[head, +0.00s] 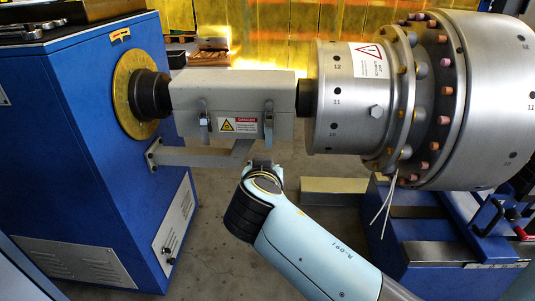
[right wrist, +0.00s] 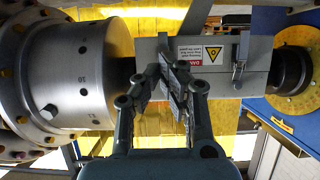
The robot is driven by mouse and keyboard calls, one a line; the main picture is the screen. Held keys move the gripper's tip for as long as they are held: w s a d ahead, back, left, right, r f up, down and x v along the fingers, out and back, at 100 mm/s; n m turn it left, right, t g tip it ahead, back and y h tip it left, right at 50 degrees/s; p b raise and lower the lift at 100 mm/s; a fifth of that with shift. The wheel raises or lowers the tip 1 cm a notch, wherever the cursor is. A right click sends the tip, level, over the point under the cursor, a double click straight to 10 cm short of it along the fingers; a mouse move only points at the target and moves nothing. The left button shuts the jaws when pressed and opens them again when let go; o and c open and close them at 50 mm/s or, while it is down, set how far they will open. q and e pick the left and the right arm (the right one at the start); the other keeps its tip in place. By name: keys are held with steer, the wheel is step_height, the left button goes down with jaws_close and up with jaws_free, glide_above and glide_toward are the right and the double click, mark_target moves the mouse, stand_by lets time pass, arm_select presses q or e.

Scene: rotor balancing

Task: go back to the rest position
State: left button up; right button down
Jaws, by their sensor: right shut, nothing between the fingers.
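My right arm (head: 310,255) comes in from the lower right of the head view. Its wrist is just below the grey guard box (head: 235,95) around the shaft. In the right wrist view my right gripper (right wrist: 170,72) is shut and empty, its fingers in front of the guard box (right wrist: 215,82). The fingers cover the part of the box nearest the rotor; I cannot tell whether they touch it. The box looks closed, with a latch (head: 205,122) near the blue housing and another latch (head: 268,120) near the rotor. My left gripper is not in view.
A large silver rotor (head: 335,125) stands at the right on a blue stand (head: 420,225). A blue machine housing (head: 75,130) with a yellow disc (head: 130,92) stands at the left. A bracket (head: 200,156) sits under the box. Grey floor (head: 215,245) is open below.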

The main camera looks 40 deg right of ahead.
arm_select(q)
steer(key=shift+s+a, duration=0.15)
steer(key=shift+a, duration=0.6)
arm_select(e)
steer(key=shift+s+a+f, duration=0.1)
steer(key=shift+s+a, duration=0.35)
steer(key=shift+a, duration=0.1)
